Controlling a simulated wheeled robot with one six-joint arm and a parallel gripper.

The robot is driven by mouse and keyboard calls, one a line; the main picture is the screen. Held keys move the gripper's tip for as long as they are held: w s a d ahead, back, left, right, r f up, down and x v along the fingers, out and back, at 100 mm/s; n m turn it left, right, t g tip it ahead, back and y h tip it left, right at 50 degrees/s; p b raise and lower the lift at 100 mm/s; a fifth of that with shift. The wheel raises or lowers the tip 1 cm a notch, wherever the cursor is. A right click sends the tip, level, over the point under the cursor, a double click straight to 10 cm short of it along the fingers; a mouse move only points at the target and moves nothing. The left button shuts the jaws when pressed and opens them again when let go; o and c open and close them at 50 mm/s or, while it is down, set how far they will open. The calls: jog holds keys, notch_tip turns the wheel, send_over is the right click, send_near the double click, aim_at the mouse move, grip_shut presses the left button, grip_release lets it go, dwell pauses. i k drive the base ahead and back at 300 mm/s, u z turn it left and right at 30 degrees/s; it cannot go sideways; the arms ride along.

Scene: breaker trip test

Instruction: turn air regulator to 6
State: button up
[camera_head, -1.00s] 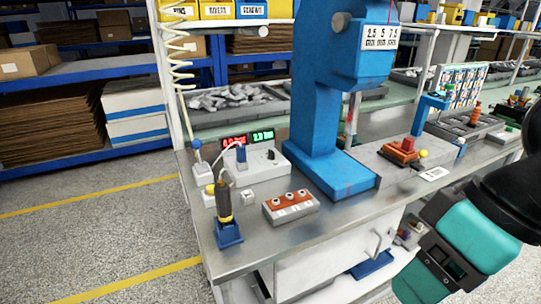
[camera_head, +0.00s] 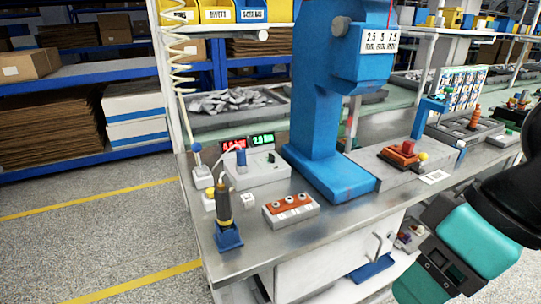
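A tall blue press (camera_head: 315,110) stands on the metal workbench (camera_head: 340,232). A white label (camera_head: 381,41) on its head reads 2.5, 5 and 7.5, with smaller print that I cannot read. A round grey knob (camera_head: 342,25) sits on the press head to the left of the label. It may be the air regulator, but no name on it is legible and I cannot tell its setting. My teal and black arm (camera_head: 478,240) is at the lower right, well apart from the knob. My gripper's fingers are not in view.
A white box (camera_head: 262,170) with red and green displays, a yellow-and-black tool in a blue holder (camera_head: 229,238) and an orange-topped block (camera_head: 291,210) stand on the bench's left. A red-topped fixture (camera_head: 403,155) is right of the press. The floor at left is clear.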

aim_at(270, 160)
jog(key=z, duration=0.1)
jog(key=k, duration=0.4)
jog(key=u, duration=0.9)
jog(key=i, duration=1.25)
jog(key=z, duration=0.55)
